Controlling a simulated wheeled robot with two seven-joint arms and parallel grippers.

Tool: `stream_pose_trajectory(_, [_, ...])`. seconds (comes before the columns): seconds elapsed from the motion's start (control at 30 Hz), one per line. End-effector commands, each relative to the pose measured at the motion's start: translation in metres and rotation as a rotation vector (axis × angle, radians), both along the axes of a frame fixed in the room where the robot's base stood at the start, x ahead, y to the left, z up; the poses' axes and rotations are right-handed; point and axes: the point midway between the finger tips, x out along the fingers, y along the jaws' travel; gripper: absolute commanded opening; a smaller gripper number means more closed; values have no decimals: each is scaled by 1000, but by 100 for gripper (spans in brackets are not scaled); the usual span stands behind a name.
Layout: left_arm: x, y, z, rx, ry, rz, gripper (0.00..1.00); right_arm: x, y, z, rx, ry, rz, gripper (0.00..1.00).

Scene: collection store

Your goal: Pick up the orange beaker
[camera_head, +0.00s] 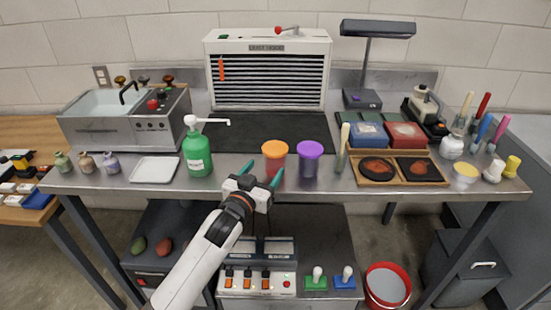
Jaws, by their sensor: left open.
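The orange beaker (274,158) stands upright near the front of the steel bench, with a bright orange top and a duller body. A purple-topped beaker (309,158) stands just right of it. My left gripper (262,170) is open, its two teal fingers pointing toward the bench. It is just in front of and below the orange beaker; one finger overlaps the beaker's lower part in the picture. I cannot tell whether they touch. Nothing shows between the fingers. My right gripper is not in view.
A green pump bottle (197,155) stands close on the left, with a white tray (155,169) beyond it. The dark mat (265,127) behind the beakers is clear, before the dust hood (268,70).

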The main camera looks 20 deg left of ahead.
Motion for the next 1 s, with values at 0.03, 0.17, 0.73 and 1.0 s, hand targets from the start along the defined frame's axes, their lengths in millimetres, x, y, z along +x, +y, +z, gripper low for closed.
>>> stream_pose_trajectory(0.03, [8, -1, 1, 0, -1, 0, 68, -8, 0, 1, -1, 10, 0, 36])
stream_pose_trajectory(0.17, [17, -2, 0, 0, 0, 0, 68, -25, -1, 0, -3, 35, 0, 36])
stream_pose_trajectory(0.73, [70, -9, -1, 0, 1, -1, 68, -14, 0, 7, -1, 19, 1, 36])
stream_pose_trajectory(1.0, [69, -9, -1, 0, 1, -1, 49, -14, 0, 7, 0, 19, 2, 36])
